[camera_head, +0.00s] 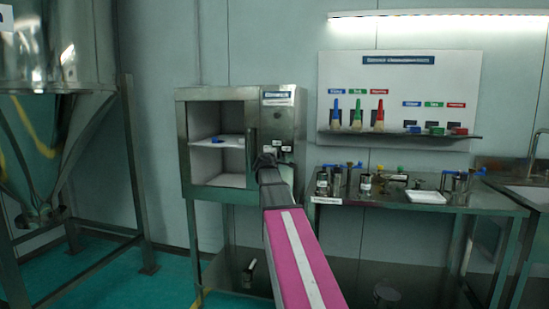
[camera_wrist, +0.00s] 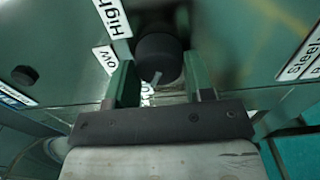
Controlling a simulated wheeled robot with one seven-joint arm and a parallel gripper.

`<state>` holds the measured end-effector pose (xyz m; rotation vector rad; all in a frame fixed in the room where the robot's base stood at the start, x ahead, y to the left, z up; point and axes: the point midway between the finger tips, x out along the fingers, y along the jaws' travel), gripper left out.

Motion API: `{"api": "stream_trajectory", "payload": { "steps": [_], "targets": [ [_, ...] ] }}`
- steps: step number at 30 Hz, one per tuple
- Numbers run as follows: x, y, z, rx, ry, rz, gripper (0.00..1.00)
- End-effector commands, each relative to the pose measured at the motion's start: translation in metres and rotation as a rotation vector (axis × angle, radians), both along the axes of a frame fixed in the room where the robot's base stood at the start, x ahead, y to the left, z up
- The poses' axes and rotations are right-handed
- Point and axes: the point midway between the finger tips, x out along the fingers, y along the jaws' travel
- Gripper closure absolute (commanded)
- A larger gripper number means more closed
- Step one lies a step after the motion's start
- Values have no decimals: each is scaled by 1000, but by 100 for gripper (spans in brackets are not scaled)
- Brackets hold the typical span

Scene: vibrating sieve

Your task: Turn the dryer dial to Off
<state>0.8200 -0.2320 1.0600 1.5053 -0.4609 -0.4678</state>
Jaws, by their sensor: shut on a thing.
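The dryer (camera_head: 222,95) is a steel cabinet with an open front and a control panel on its right side. Its dial (camera_wrist: 158,55) is a round black knob with a short white mark, which lies at the knob's lower edge in the wrist view. Labels reading High (camera_wrist: 113,17) and, partly covered, "ow" (camera_wrist: 105,58) sit left of the dial. Another label (camera_wrist: 147,92) is mostly hidden behind my gripper. My gripper (camera_wrist: 162,80) has its green fingers on either side of the dial and is shut on it. In the head view, my gripper (camera_head: 266,162) reaches the panel, hiding the dial.
A steel bench (camera_head: 390,200) with jars, tools and a white tray (camera_head: 427,197) stands to the right, below a brush rack (camera_head: 400,70). A large steel hopper (camera_head: 60,50) is at left.

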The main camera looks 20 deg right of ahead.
Motion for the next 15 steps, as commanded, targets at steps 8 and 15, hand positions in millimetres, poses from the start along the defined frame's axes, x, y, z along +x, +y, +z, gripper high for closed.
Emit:
{"api": "stream_trajectory", "payload": {
  "steps": [8, 15],
  "targets": [
    [0, 0, 0, 0, 0, 0, 28],
    [-4, 3, 0, 0, 0, 0, 28]
  ]
}}
